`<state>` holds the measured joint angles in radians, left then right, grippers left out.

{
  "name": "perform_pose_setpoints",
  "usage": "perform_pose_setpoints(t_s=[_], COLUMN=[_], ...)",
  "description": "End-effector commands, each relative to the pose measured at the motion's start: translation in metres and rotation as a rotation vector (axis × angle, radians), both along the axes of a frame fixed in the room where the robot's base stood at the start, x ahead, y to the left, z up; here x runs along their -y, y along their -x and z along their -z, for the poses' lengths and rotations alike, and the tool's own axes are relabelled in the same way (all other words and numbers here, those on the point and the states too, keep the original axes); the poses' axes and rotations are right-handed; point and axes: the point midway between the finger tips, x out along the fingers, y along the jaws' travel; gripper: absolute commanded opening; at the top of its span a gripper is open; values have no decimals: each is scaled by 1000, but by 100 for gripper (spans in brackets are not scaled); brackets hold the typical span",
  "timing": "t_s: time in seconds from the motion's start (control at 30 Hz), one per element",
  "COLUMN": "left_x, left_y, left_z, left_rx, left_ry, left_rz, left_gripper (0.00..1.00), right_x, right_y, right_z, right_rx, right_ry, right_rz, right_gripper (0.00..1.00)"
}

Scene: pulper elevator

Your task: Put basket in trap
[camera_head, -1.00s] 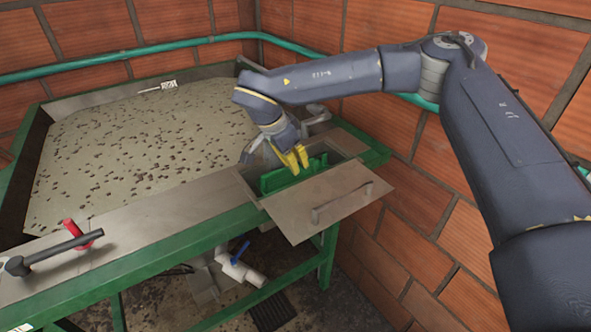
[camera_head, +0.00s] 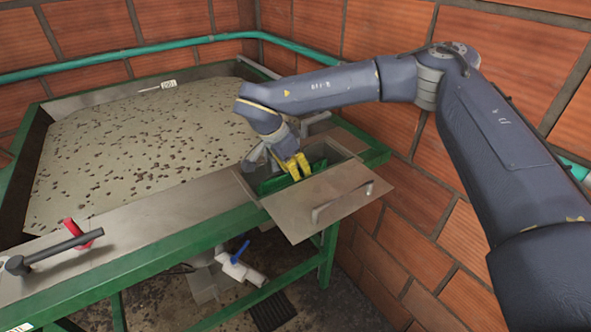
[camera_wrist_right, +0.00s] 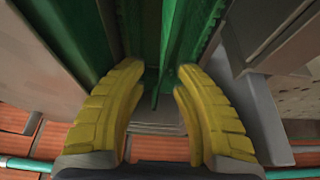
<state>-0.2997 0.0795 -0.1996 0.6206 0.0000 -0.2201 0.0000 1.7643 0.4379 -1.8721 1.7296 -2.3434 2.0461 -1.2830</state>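The green basket (camera_head: 272,185) sits in the open trap (camera_head: 344,156), a rectangular opening at the right end of the metal table top. Its rim shows a little around my gripper. My right gripper (camera_head: 296,172) has yellow fingers and points down at the basket. In the right wrist view the two fingers (camera_wrist_right: 158,72) are apart, with a green upright part of the basket (camera_wrist_right: 172,45) between them. Gaps show between the fingers and this part. The basket's bottom is hidden. My left gripper is not in view.
A flat metal lid (camera_head: 315,205) with a handle lies at the trap's front edge. A wide tank (camera_head: 140,140) of murky liquid with dark bits fills the left. A red and black lever (camera_head: 70,245) stands front left. Brick walls (camera_head: 440,200) close in behind and right.

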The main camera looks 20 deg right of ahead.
Motion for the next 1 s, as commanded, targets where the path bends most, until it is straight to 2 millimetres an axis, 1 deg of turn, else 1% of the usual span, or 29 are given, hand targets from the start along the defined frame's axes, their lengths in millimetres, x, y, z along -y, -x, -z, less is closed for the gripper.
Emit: perform_pose_setpoints(t_s=[0.13, 0.23, 0.5, 0.7, 0.8, 1.0], left_x=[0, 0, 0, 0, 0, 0], left_y=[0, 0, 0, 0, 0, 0], left_z=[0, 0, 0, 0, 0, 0], left_rx=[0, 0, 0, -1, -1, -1], left_ry=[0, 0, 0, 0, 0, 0], left_rz=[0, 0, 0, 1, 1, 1], left_gripper=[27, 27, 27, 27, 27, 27], right_x=[-2, -6, -24, -36, -40, -44], right_y=[0, 1, 7, 10, 11, 13], right_z=[-7, -18, -61, -89, -100, -111], right_rx=[2, 3, 4, 2, 3, 1], right_ry=[-1, 0, 1, 0, 0, 0], right_rz=[-1, -2, -2, -1, 0, 0], right_gripper=[30, 30, 30, 30, 30, 30])
